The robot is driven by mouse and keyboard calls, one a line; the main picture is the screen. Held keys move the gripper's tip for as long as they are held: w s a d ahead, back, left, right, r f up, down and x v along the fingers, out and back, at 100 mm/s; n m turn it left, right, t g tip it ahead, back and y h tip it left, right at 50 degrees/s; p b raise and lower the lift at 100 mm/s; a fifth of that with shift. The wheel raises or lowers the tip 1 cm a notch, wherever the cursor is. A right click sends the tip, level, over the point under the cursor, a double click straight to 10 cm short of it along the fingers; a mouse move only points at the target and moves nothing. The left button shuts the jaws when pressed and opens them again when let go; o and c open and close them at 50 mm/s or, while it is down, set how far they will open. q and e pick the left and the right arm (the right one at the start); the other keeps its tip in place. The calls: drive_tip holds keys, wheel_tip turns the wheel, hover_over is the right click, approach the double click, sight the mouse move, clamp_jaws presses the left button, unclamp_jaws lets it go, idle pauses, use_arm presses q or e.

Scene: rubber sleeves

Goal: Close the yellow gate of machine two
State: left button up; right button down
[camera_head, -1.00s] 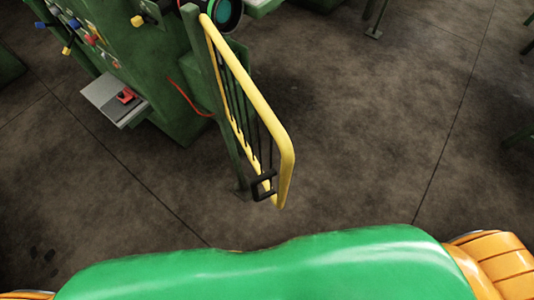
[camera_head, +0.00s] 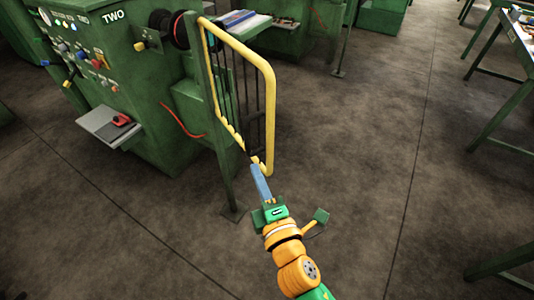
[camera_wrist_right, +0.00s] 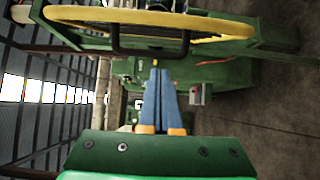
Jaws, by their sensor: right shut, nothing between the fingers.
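The yellow gate (camera_head: 240,48) is a yellow tube frame with dark bars, hinged on a green post (camera_head: 205,90) beside the green machine marked TWO (camera_head: 120,65). It stands swung out from the machine toward me. My right gripper (camera_head: 257,168) is shut and empty, its blue fingers at the gate's lower near corner. In the right wrist view the blue fingers (camera_wrist_right: 157,80) are together, pointing at a black handle (camera_wrist_right: 150,50) on the yellow gate tube (camera_wrist_right: 220,25). Whether they touch it I cannot tell. My left gripper is not in view.
A grey shelf (camera_head: 103,120) with a red object (camera_head: 122,119) sticks out from the machine. A red cable (camera_head: 182,123) hangs by its side. Green tables (camera_head: 500,85) stand at the right. The floor (camera_head: 350,150) right of the gate is clear.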

sight(265, 152)
drive_tip(key=w, duration=0.2)
drive_tip(key=w+d+p, duration=0.1)
drive_tip(key=w, duration=0.1)
drive_tip(key=w+d, duration=0.1)
drive_tip(key=w, duration=0.1)
drive_tip(key=shift+w+d+r+p, duration=0.1)
drive_tip(key=shift+w+p, duration=0.25)
